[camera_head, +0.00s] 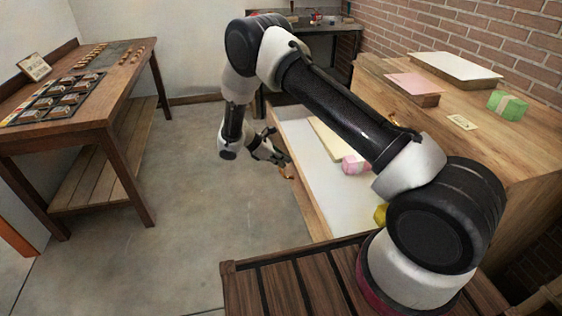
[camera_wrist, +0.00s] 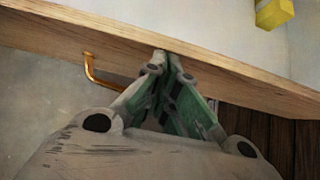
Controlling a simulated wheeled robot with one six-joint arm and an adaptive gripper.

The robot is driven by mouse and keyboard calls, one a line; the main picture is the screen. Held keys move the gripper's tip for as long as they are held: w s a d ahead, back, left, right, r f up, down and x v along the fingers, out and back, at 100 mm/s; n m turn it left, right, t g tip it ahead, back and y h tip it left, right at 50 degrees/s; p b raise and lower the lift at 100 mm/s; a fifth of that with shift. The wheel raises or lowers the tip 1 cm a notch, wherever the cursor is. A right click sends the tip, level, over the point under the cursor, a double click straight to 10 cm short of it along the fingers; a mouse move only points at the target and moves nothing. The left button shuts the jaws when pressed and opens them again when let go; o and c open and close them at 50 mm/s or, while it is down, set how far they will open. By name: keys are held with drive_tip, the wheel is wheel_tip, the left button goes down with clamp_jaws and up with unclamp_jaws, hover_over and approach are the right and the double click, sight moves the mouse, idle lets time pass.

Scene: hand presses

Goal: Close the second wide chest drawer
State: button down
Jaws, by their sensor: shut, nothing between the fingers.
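The wide drawer (camera_head: 308,190) of the wooden chest (camera_head: 485,130) is pulled open, with a white inside and a wooden front. In the wrist view its front board (camera_wrist: 230,72) runs across the picture, and a copper handle (camera_wrist: 92,70) sticks out on its outer side. My gripper (camera_head: 283,160) is shut and empty, on the outer side of the front board. In the wrist view its fingertips (camera_wrist: 168,58) are at the board, right of the handle; I cannot tell if they touch. My arm hides part of the chest and drawer.
In the drawer lie a pink and white bundle (camera_head: 354,164), a cream board (camera_head: 332,142) and a yellow item (camera_head: 380,214). A workbench (camera_head: 130,95) stands at the left. A dark slatted surface (camera_head: 290,285) is in front. The grey floor (camera_head: 190,190) between is clear.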

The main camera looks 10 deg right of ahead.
drive_tip(key=d, duration=4.5)
drive_tip(key=shift+d, duration=0.35)
drive_tip(key=a+f+v, duration=0.2)
drive_tip(key=v, duration=1.1)
